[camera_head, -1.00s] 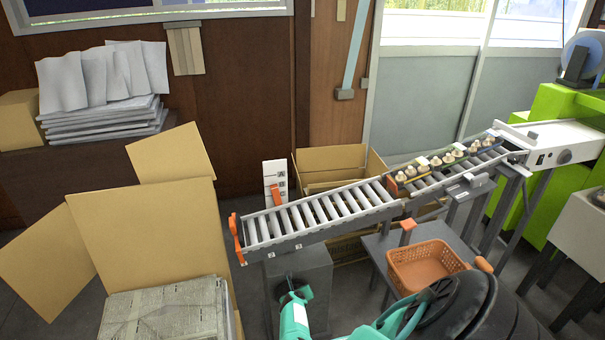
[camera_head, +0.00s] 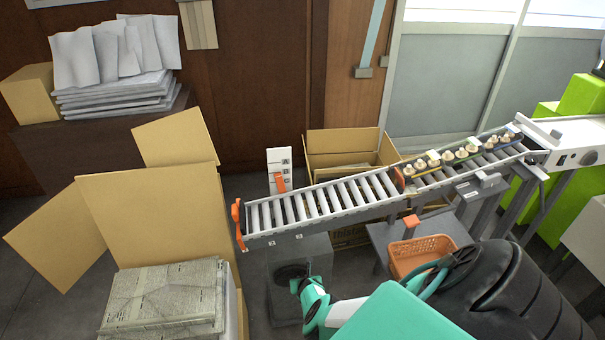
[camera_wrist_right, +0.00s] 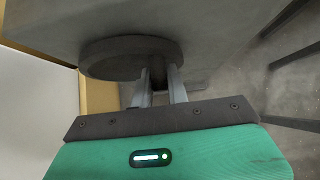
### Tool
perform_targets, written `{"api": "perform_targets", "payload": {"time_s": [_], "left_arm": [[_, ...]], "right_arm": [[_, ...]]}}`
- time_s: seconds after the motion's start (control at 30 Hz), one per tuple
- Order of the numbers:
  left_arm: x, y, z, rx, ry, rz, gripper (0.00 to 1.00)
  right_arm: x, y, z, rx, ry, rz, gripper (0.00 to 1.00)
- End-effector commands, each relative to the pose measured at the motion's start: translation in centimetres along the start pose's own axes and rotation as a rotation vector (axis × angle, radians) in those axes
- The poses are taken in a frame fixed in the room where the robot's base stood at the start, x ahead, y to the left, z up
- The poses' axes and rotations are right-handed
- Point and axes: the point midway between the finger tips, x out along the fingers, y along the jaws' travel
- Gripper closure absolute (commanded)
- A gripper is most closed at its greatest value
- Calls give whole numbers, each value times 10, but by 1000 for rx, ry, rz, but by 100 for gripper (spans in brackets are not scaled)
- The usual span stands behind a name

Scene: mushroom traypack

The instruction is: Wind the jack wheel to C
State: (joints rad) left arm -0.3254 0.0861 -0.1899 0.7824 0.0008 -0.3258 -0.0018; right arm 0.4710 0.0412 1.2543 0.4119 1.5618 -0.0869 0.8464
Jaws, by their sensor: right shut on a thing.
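The jack wheel (camera_head: 288,272) is a dark disc on the front of a grey box under the left end of the roller conveyor. In the right wrist view the wheel (camera_wrist_right: 125,55) is close, with a short dark handle (camera_wrist_right: 157,74) at its edge. My right gripper (camera_head: 296,286) is at the wheel; in the wrist view its two fingers (camera_wrist_right: 160,80) are shut on the handle. A white scale plate (camera_head: 278,157) with letters stands behind the conveyor, with an orange pointer (camera_head: 281,184) at its lower part. The exact letter is too small to tell. My left gripper is out of view.
An orange basket (camera_head: 420,250) stands below. Open cardboard (camera_head: 150,215) with stacked paper (camera_head: 165,300) is left of the wheel.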

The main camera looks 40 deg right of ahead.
Motion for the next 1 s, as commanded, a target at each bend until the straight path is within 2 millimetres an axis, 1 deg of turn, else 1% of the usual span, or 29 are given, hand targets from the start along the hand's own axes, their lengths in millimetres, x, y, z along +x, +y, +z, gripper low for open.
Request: {"api": "perform_targets", "payload": {"time_s": [0.23,0.7,0.73,0.8,0.83,1.0], "left_arm": [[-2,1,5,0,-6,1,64],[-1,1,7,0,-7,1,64],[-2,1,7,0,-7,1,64],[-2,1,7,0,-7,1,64],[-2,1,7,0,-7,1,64],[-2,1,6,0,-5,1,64]], "right_arm": [[1,-1,-1,45,0,46,100],[1,-1,-1,54,0,54,100],[1,-1,-1,54,0,54,80],[1,-1,-1,54,0,54,66],[1,-1,-1,54,0,54,62],[1,-2,-1,53,0,53,62]]}}
